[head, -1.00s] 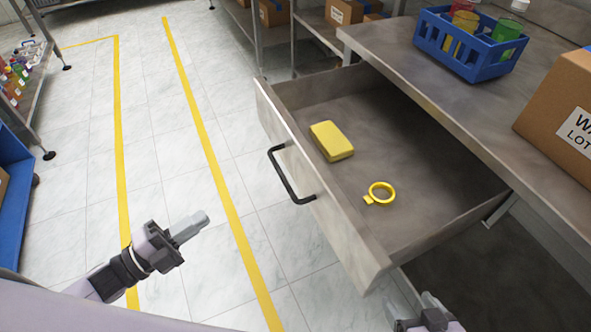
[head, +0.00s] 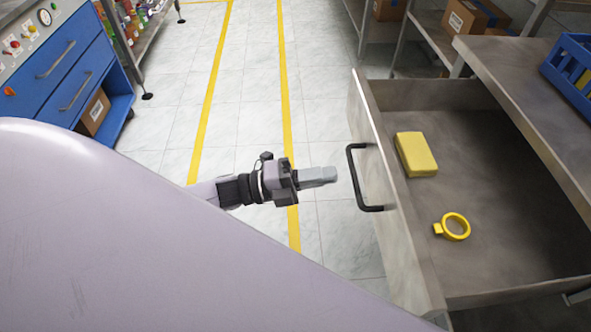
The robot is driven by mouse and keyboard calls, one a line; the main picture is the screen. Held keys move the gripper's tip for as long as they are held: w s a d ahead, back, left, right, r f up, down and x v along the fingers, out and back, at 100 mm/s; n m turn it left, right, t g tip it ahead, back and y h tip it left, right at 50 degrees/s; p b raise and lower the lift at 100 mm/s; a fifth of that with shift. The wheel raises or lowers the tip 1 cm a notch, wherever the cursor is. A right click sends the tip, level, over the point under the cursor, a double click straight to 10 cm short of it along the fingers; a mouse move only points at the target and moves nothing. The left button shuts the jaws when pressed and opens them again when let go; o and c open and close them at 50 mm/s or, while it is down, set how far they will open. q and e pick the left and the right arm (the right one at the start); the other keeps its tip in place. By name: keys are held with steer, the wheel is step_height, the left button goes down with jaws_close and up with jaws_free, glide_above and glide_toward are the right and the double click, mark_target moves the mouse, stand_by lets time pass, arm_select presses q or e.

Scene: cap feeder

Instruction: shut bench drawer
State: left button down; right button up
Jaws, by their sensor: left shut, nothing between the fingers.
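The bench drawer (head: 405,235) is pulled out from under the grey bench (head: 497,60) at the right. Its black bar handle (head: 354,178) is on the front panel, facing left. A yellow block (head: 416,154) and a yellow ring with a tab (head: 455,226) lie inside on the drawer floor. My left gripper (head: 334,174) is shut and empty, its fingertips pointing right at the handle with a small gap in the picture; whether they touch I cannot tell, but they look apart. My right gripper is not in view.
A blue crate (head: 570,68) stands on the bench at the right. Cardboard boxes (head: 468,22) sit on shelving behind. A blue cabinet (head: 62,62) with drawers is at the far left. The tiled floor with yellow lines between is clear.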

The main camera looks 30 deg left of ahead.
arm_select(q)
steer(key=shift+x, duration=1.15)
steer(key=shift+d, duration=0.1)
